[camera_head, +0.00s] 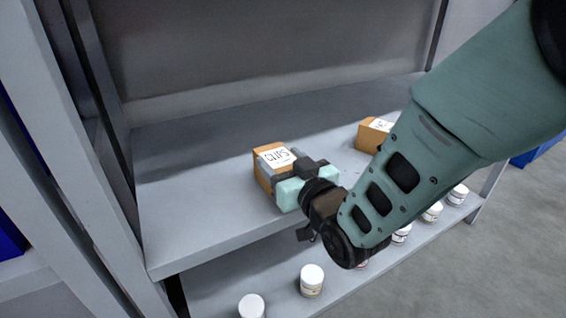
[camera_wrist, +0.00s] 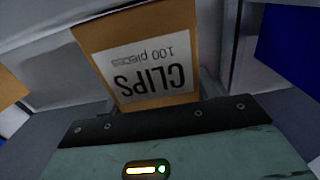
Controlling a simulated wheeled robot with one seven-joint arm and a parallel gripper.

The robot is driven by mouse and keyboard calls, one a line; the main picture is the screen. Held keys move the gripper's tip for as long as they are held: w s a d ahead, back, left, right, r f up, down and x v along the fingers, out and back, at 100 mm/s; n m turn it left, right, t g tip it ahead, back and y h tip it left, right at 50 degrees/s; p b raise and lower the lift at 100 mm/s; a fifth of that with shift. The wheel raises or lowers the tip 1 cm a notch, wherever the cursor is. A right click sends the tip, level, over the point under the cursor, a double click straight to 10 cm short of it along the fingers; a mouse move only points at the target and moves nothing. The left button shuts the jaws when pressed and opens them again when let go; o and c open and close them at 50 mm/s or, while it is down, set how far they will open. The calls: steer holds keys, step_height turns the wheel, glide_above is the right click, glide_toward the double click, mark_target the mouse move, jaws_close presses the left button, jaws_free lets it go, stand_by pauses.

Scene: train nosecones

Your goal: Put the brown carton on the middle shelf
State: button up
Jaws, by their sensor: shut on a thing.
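A brown carton (camera_head: 263,166) with a white label reading "CLIPS" is at my gripper on the left part of a grey shelf (camera_head: 190,215). My gripper (camera_head: 279,172) is shut on this carton, with its fingers along the carton's sides. In the wrist view the carton (camera_wrist: 88,42) stands directly in front of the gripper, its label "CLIPS 100 pieces" upside down. The carton looks upright and at shelf level; I cannot tell whether its base touches the surface. My gripper hides its near lower part.
A second brown carton (camera_head: 368,138) with a white label sits further right on the same shelf, partly behind my arm. Several white jars, one of them at the front (camera_head: 312,280), stand on the shelf below. A grey upright (camera_head: 60,150) bounds the left side. The shelf is clear between the cartons.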

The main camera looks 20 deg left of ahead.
steer(key=o, duration=1.1)
steer(key=shift+f, duration=0.1)
steer(key=shift+c, duration=0.2)
steer(key=v, duration=1.2)
